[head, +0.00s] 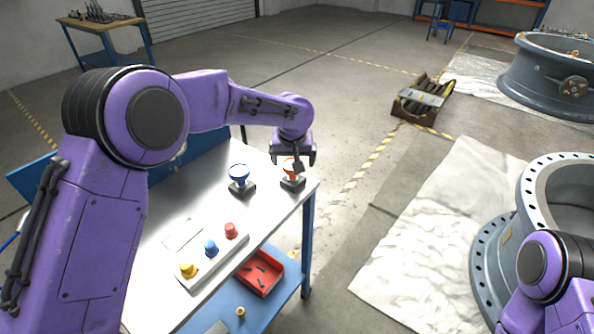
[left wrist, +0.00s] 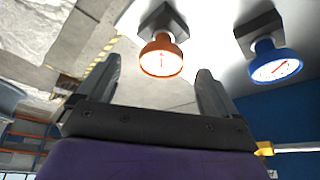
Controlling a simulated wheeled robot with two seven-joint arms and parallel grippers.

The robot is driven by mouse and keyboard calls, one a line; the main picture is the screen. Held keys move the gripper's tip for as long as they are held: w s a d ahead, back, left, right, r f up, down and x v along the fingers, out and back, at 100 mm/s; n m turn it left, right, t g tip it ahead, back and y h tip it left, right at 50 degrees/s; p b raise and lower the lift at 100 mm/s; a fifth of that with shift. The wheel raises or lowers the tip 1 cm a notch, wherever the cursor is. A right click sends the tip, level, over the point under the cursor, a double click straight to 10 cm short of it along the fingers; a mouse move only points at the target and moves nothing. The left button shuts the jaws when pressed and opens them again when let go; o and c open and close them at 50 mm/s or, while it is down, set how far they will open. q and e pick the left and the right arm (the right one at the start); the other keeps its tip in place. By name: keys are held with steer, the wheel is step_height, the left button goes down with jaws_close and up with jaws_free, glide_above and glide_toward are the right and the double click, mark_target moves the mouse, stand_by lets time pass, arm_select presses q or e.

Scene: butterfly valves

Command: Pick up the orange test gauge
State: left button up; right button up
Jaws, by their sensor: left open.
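The orange test gauge (head: 290,168) stands on a dark base near the far right corner of the white workbench, partly hidden by my left gripper in the head view. In the left wrist view the orange gauge (left wrist: 161,57) shows its white dial, ahead of and between the two fingers. My left gripper (left wrist: 155,82) is open and empty, with its fingers apart on either side of the gauge's line. In the head view my left gripper (head: 297,160) is over the gauge. Part of my right arm shows at the lower right, but its gripper is out of view.
A blue gauge (head: 239,174) stands just left of the orange one; it also shows in the left wrist view (left wrist: 274,66). A tray (head: 213,262) with yellow, blue and red knobs lies nearer. A red bin (head: 279,277) sits on the lower shelf.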

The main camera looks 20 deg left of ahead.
mark_target(292, 169)
arm_select(q)
steer(key=p+x, duration=0.2)
steer(key=x, duration=0.4)
steer(key=shift+s+a, duration=0.15)
steer(key=shift+a, duration=0.05)
steer(key=shift+w+f, duration=0.25)
steer(key=shift+f, duration=0.15)
steer(key=shift+r, duration=0.1)
steer(key=c, duration=1)
